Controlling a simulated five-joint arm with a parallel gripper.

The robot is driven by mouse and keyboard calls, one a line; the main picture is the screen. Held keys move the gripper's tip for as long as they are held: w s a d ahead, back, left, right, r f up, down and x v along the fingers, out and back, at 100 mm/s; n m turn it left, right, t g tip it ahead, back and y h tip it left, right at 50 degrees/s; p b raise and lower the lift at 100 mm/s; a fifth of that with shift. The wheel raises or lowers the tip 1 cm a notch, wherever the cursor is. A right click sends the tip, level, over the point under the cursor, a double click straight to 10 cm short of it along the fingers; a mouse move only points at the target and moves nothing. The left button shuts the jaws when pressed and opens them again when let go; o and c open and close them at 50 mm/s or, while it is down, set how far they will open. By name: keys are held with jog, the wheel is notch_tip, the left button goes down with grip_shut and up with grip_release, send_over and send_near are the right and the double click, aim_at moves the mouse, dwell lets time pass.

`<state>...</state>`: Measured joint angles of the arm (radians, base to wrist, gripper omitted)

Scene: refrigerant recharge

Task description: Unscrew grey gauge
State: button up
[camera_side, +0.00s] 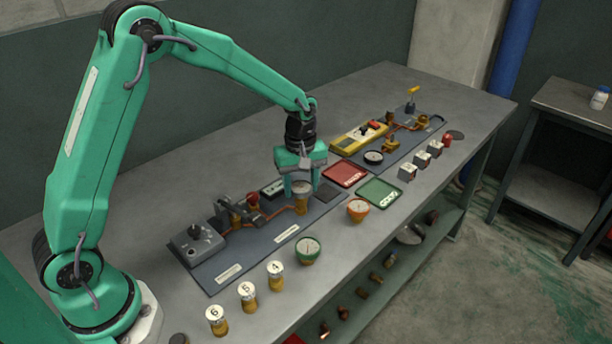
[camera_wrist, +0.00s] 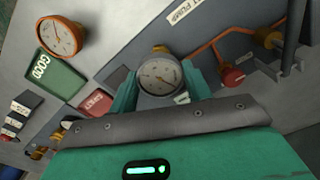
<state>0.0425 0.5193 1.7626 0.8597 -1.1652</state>
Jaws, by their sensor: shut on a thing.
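The grey gauge (camera_side: 301,187) has a round white dial and sits on a brass fitting at the right end of the copper line, on the near dark board (camera_side: 225,271). It looks upright. My gripper (camera_side: 301,184) is above it with its teal fingers down on either side of the dial. In the wrist view the grey gauge (camera_wrist: 160,77) faces the camera between the two teal fingertips (camera_wrist: 160,82), and the gripper is shut on it. The threads under the gauge are hidden.
An orange gauge (camera_side: 358,209) and a green gauge (camera_side: 309,249) stand on the bench in front. A green GOOD tray (camera_side: 379,193) and a red tray (camera_side: 345,174) lie to the right. Numbered brass cylinders (camera_side: 247,296) line the front edge. A red knob (camera_wrist: 232,77) is close by.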

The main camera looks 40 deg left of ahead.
jog(key=shift+r, duration=2.1)
